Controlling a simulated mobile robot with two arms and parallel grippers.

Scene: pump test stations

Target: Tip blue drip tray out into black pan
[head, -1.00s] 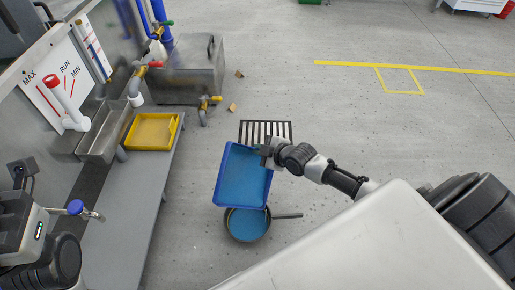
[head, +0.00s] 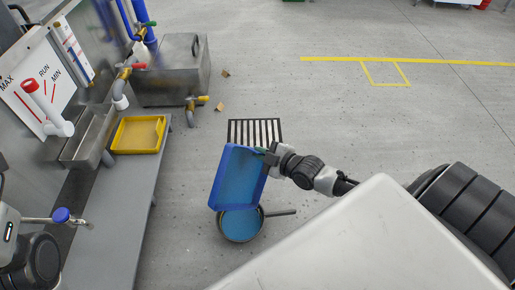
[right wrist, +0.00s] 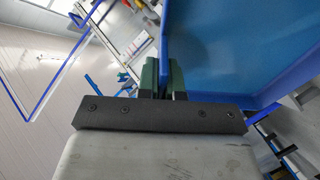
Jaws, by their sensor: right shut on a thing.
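The blue drip tray (head: 236,180) is held in the air by its right rim and is tilted, with its lower edge over the black pan. My right gripper (head: 270,156) is shut on that rim. In the right wrist view its green fingertips (right wrist: 163,82) pinch the tray wall (right wrist: 230,45). I cannot tell whether liquid is still in the tray. The black pan (head: 263,226) is on the floor below, partly hidden by the tray, with blue liquid in it and its handle pointing right.
A slotted floor grate (head: 256,131) lies just behind the tray. A metal tank (head: 172,72) stands behind. The floor to the right is open.

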